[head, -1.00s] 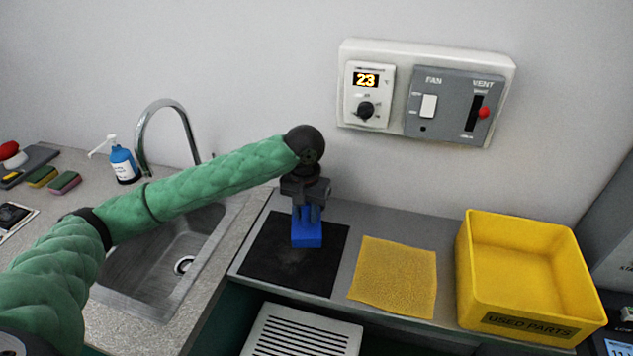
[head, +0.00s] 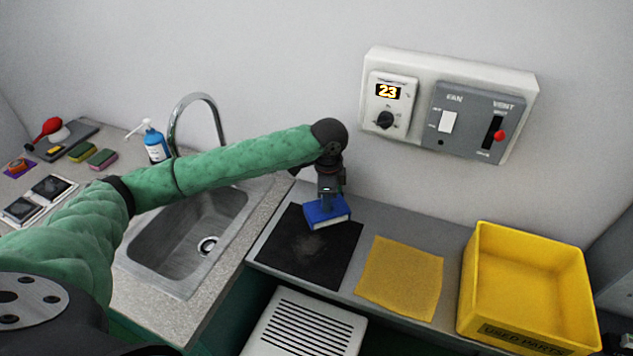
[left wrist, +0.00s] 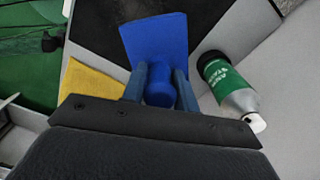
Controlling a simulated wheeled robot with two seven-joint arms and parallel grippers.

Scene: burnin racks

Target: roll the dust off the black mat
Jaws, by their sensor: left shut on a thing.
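The black mat (head: 283,262) lies flat on the grey counter, with a pale dusty patch (head: 311,244) near its middle. My left gripper (head: 329,197) is shut on the handle of a blue tool (head: 322,216) with a flat blue head and a whitish lower edge. The tool is tilted at the mat's back right corner; I cannot tell whether it touches the mat. In the left wrist view, the fingers (left wrist: 160,88) hold the round blue handle, and the blue head (left wrist: 155,40) extends over the mat's edge. My right gripper is not in view.
A yellow cloth (head: 400,278) lies right of the mat, then a yellow bin (head: 478,290). A green and silver bottle (left wrist: 228,85) shows close by in the left wrist view. The sink (head: 190,240) is to the left. A wall panel (head: 450,105) hangs behind.

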